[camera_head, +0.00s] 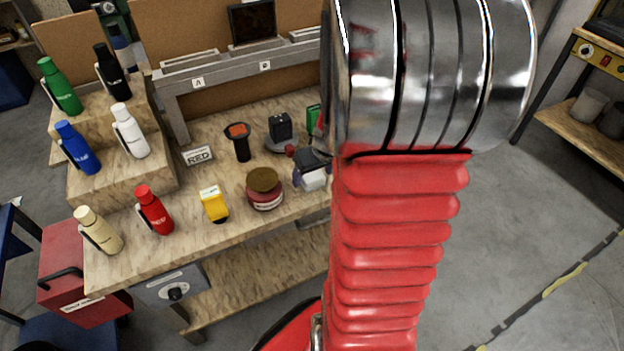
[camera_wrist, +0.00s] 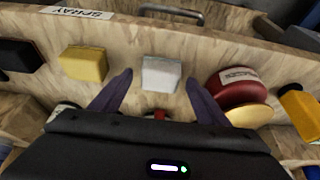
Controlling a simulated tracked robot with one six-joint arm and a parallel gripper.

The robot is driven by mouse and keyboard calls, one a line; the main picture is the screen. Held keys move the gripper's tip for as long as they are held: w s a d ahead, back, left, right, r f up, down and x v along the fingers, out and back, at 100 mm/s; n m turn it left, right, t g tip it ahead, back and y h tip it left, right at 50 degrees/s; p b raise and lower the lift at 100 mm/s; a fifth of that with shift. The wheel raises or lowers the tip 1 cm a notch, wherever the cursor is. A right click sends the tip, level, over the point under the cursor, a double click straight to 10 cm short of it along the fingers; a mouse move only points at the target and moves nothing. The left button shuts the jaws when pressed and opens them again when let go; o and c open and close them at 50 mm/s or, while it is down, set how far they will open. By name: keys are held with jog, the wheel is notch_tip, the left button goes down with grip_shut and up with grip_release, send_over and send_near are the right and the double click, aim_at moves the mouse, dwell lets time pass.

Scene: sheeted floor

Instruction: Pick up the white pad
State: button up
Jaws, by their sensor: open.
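The white pad (camera_wrist: 161,74) is a small pale block on the wooden bench top. In the wrist view it lies between and slightly beyond the fingertips of my gripper (camera_wrist: 160,82). The two dark purple fingers stand apart, one on each side of it, with visible gaps. In the head view the white pad (camera_head: 314,181) shows near the bench's front edge, partly covered by my gripper (camera_head: 306,170). My red-sleeved arm hides the bench to the right of it.
A red round tin (camera_wrist: 237,88) lies close to the right finger, and a yellow block (camera_wrist: 84,63) is to the left. A black block (camera_wrist: 20,56) is farther left. Several bottles, including a red one (camera_head: 154,210), stand at the left in the head view.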

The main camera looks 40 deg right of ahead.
aim_at(314, 176)
dwell(0.5)
jog(key=c, duration=1.2)
jog(key=shift+c, duration=0.2)
notch_tip(314, 176, up, 10)
dwell(0.9)
